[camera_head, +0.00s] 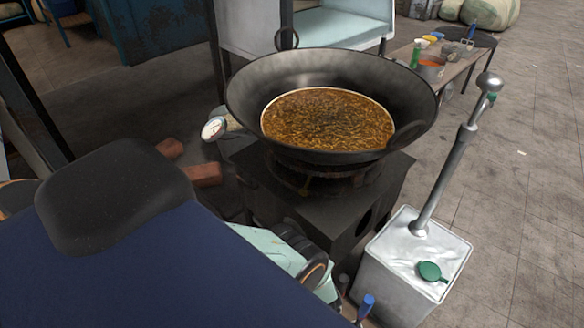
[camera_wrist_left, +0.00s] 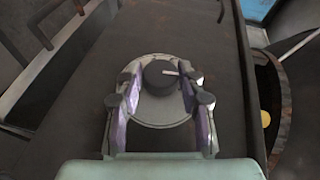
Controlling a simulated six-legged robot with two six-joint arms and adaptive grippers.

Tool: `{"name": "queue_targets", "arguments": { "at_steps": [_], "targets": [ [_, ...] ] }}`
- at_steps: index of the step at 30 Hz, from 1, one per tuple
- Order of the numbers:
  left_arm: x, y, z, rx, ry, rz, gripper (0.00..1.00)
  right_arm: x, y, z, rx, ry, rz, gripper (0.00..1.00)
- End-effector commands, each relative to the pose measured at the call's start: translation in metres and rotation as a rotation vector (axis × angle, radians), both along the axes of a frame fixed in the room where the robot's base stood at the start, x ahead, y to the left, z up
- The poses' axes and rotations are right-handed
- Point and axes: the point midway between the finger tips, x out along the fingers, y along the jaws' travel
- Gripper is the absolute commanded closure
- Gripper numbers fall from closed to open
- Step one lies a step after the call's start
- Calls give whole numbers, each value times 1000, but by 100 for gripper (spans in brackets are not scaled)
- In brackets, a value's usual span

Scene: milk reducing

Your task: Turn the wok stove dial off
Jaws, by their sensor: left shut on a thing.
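The stove dial (camera_wrist_left: 160,78) is a dark round knob on a pale round plate (camera_wrist_left: 160,118) in the left wrist view. A short white mark on it points to the right. My left gripper (camera_wrist_left: 163,92) has a finger on each side of the dial and is shut on it. In the head view the dial is hidden. The black wok (camera_head: 410,85), full of brown food, sits on the dark stove (camera_head: 330,205). My right gripper is not in view.
A metal canister (camera_head: 400,285) with a pump handle and green cap stands right of the stove. Red bricks (camera_head: 203,174) lie to its left. A table (camera_head: 462,62) with containers stands behind at the right, with open floor beyond.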

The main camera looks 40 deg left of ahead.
Motion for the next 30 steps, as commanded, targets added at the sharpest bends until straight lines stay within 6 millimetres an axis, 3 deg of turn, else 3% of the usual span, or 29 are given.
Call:
{"name": "queue_targets", "arguments": {
  "at_steps": [3,4,12,30],
  "targets": [
    [2,0,2,1,-4,-2,93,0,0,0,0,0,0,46],
    [2,0,2,1,-4,-2,61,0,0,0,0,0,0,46],
    [1,0,1,0,-3,-1,38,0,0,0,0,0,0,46],
    [2,1,2,-53,4,0,38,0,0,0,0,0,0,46]
  ]
}}
